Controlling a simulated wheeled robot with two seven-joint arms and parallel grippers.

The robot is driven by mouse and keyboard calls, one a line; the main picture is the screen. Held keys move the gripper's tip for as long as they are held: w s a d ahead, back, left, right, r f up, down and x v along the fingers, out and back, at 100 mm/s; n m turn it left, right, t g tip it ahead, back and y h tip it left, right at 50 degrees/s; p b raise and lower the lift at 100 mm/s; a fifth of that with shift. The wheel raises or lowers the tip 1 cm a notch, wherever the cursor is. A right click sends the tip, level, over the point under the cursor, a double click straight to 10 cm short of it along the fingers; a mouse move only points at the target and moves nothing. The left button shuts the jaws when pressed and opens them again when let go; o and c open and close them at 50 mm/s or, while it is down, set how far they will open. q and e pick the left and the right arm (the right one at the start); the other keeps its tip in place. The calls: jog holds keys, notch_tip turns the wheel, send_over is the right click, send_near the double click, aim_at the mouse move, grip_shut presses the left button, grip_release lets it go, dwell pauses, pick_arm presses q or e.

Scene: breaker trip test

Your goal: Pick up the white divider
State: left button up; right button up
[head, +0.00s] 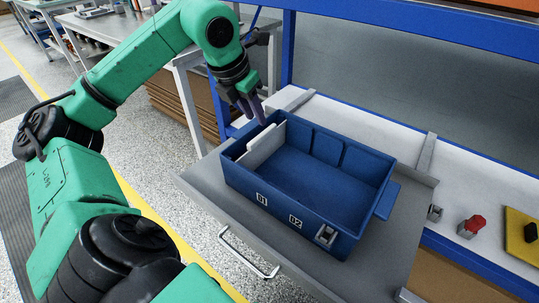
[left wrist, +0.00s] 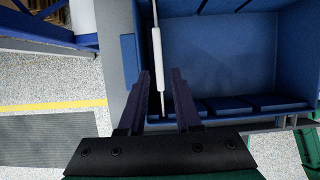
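The white divider (head: 263,146) stands upright inside the blue bin (head: 347,220), near its left end wall. In the left wrist view the divider (left wrist: 157,60) shows as a thin white strip seen from above. My left gripper (head: 254,112) is at the bin's far left corner, close to the divider's far end. In the left wrist view my left gripper (left wrist: 163,88) is open, with the strip's end between its two dark fingers in the picture. I cannot tell whether either finger touches it. My right gripper is not in view.
The bin sits on a grey pull-out surface (head: 402,232) with a metal handle (head: 248,254). A blue bench post (head: 288,48) rises behind the left gripper.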

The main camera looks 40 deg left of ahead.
aim_at(264, 138)
pick_arm(q)
jog(key=b+x, duration=0.2)
jog(key=x, duration=1)
jog(key=shift+a+f, duration=0.2)
jog(key=shift+f, duration=0.05)
jog(key=shift+s, duration=0.1)
grip_shut()
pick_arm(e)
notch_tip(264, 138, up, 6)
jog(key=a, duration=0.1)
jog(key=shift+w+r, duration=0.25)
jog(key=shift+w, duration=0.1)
